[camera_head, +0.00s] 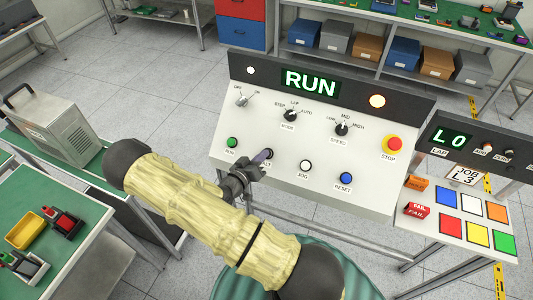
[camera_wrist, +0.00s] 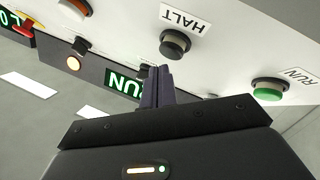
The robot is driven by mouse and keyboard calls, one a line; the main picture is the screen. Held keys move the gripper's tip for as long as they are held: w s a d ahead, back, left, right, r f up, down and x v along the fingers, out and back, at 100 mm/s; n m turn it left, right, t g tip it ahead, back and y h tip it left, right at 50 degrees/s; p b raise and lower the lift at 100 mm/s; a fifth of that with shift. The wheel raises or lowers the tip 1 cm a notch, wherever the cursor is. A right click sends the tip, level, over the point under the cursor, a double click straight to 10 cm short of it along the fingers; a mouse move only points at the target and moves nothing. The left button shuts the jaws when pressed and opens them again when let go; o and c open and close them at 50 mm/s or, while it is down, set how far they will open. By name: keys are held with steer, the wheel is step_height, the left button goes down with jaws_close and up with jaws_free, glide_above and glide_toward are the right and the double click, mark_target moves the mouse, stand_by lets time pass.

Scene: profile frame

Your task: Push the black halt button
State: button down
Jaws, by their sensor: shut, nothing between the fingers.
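The black halt button (camera_wrist: 174,43) shows in the wrist view as a dark cap in a grey collar, below its upside-down HALT label (camera_wrist: 185,20). My gripper (camera_wrist: 158,72) is shut and empty, its fingertips just short of the button and a little to its left in that view. I cannot tell the exact gap. In the head view my gripper (camera_head: 262,156) is over the lower left of the sloped white panel (camera_head: 280,130). There it hides most of the halt button and part of its label.
The green RUN button (camera_head: 232,142) is left of my gripper; the white JOG button (camera_head: 305,165), blue RESET button (camera_head: 345,178) and red STOP button (camera_head: 394,144) are to the right.

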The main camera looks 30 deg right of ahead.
steer(key=shift+w+d+f+b, duration=0.15)
steer(key=shift+d+f+b, duration=0.15)
steer(key=shift+b, duration=0.1)
steer(key=shift+w+d+f+b, duration=0.25)
steer(key=shift+f+b, duration=0.2)
stand_by(1.1)
steer(key=shift+r, duration=0.1)
steer(key=shift+s+a+r+p, duration=0.4)
steer(key=shift+a+r+p, duration=0.15)
steer(key=shift+r, duration=0.15)
steer(key=r, duration=0.1)
steer(key=s+a+r+p, duration=0.2)
steer(key=shift+a+r, duration=0.25)
steer(key=shift+r, duration=0.15)
stand_by(0.4)
steer(key=shift+f, duration=0.1)
stand_by(0.6)
